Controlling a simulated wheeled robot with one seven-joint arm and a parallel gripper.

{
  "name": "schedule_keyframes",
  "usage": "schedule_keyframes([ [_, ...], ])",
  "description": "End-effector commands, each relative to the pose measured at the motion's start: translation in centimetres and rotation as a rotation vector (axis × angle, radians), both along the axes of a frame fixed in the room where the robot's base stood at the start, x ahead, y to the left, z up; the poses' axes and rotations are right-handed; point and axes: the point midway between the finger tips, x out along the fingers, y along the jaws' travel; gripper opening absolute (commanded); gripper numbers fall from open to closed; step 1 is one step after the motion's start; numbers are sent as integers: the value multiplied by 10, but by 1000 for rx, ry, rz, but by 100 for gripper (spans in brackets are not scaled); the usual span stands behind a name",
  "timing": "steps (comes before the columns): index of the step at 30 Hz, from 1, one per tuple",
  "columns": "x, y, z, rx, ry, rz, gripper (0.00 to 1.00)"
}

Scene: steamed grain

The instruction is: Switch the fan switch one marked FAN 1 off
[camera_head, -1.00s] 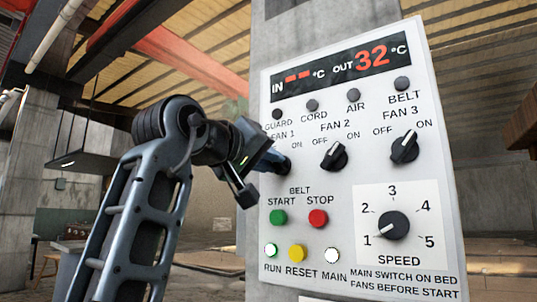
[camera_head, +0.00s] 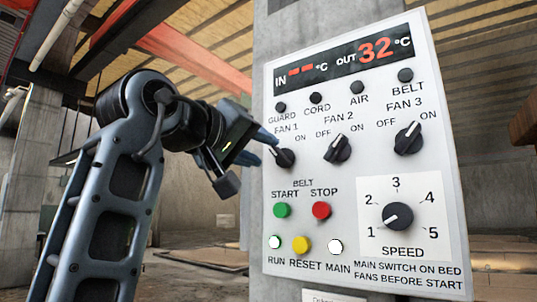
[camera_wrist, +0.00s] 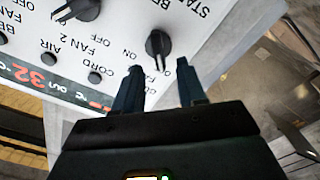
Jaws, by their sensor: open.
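The FAN 1 switch (camera_head: 286,158) is a black rotary knob at the left of the white control panel's knob row. Its pointer is turned to the upper left, away from the ON label, on the OFF side. It also shows in the wrist view (camera_wrist: 158,42), its pointer toward a label partly hidden by my fingers. My gripper (camera_head: 271,140) is open and empty just left of and in front of the knob. In the wrist view its two fingertips (camera_wrist: 159,66) are apart, near the knob, and appear clear of it.
The FAN 2 knob (camera_head: 338,148) and FAN 3 knob (camera_head: 408,138) point to the upper right, toward ON. Below are a green START button (camera_head: 282,210), a red STOP button (camera_head: 321,210) and the speed dial (camera_head: 397,216). Open space lies left of the panel.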

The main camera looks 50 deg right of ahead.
Motion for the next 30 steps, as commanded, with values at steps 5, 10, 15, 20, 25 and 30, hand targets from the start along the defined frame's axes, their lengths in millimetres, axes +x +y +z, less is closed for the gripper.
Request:
schedule_keyframes([
  [5,-1,24,-1,0,-1,1,40],
  [10,-1,34,0,-1,-1,1,40],
  [15,-1,34,0,0,-1,0,40],
  [20,-1,34,0,0,-1,0,40],
  [25,-1,34,0,0,-1,0,40],
  [30,5,34,-7,-23,11,13,40],
])
